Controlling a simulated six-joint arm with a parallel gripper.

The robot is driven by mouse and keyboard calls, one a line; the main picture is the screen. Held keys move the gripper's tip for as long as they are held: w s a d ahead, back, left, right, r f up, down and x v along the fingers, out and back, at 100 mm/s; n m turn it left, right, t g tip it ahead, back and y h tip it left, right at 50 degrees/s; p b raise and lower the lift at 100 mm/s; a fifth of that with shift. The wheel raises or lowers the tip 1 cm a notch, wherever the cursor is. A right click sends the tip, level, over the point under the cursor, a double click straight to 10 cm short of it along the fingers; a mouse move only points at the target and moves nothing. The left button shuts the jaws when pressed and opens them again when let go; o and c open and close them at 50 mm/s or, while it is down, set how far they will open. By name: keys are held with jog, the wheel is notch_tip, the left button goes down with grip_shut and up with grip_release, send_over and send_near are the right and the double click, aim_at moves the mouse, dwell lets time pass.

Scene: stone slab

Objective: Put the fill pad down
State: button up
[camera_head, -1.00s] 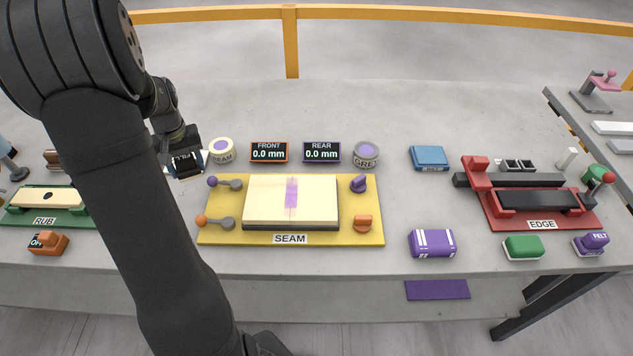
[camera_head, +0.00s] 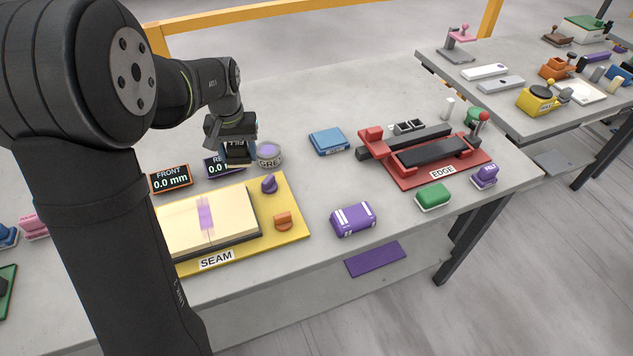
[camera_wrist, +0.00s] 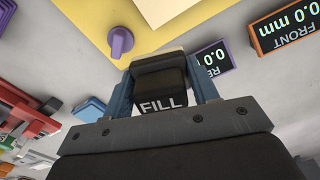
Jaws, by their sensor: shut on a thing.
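The fill pad (camera_wrist: 161,90) is a dark block with a white FILL label. In the wrist view it sits between the two blue-grey fingers of my gripper (camera_wrist: 163,84), which are shut on it. In the head view, my gripper (camera_head: 237,158) holds the fill pad (camera_head: 236,147) in front of the REAR display and left of the grey-and-purple round tin. The pad appears raised above the grey slab (camera_head: 318,178), but its exact height is hard to tell. My gripper partly hides the pad and the REAR display.
The yellow SEAM board (camera_head: 291,236) lies in front, with a purple knob (camera_head: 269,184). The round tin (camera_head: 269,154) and REAR display (camera_head: 213,168) are close by. A blue pad (camera_head: 328,141), purple block (camera_head: 353,219) and red EDGE fixture (camera_head: 440,166) stand to the right. Slab between them is bare.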

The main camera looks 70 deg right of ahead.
jog(key=s+d+r+m, duration=0.1)
jog(key=s+d+m, duration=0.15)
jog(key=s, duration=1.15)
jog(key=s+d+m, duration=0.2)
jog(key=s+m, duration=0.1)
jog(key=s, duration=1.1)
send_over(319, 183)
notch_tip(319, 183, down, 6)
jog(key=shift+a+f, duration=0.1)
jog(key=shift+f, duration=2.15)
jog(key=shift+f, duration=0.15)
jog(key=o, duration=1.1)
